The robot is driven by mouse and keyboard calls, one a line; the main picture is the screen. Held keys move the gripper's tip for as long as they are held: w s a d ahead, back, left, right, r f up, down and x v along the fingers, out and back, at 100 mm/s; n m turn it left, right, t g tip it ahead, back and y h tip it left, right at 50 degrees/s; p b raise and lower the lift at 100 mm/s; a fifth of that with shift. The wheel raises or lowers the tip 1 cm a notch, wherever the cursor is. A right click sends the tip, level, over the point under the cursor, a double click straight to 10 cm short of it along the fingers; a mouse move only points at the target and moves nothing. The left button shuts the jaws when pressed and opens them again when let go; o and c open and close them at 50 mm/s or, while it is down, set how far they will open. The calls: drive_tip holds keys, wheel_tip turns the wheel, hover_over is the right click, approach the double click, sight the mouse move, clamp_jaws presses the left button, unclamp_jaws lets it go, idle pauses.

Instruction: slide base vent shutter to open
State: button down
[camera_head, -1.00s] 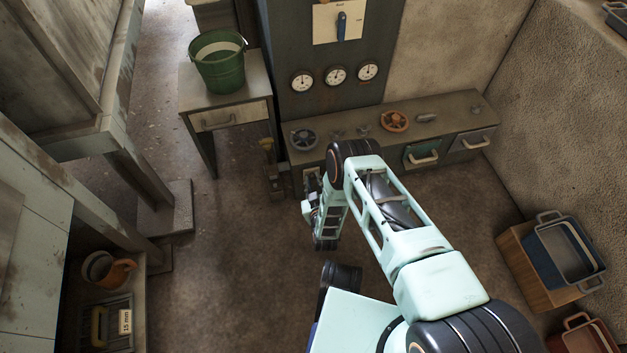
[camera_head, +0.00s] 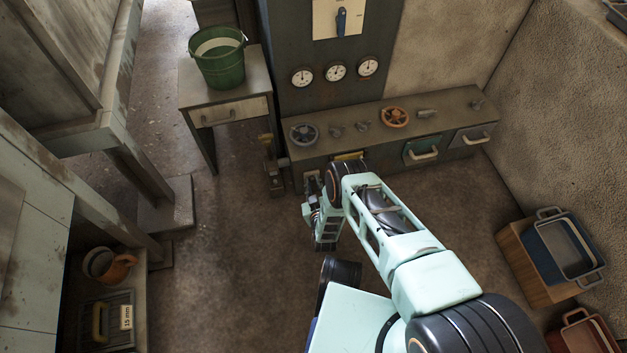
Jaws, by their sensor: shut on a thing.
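My gripper (camera_head: 309,209) is low at the left end of the bench front, partly hidden by my own forearm. The contact is too small and covered to see clearly. I cannot tell how far the shutter is slid.
The long low bench (camera_head: 455,112) carries an orange handwheel (camera_head: 395,117) and a grey one (camera_head: 304,134). A yellow handle (camera_head: 349,156) shows behind my arm. A green bucket (camera_head: 220,65) stands on a side table.

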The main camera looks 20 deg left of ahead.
drive_tip(key=shift+w+f, duration=0.1)
drive_tip(key=c, duration=1.8)
unclamp_jaws()
drive_tip(key=shift+f, duration=0.1)
wheel_tip(320, 180, up, 10)
drive_tip(key=shift+r, duration=0.1)
drive_tip(key=shift+a, duration=0.1)
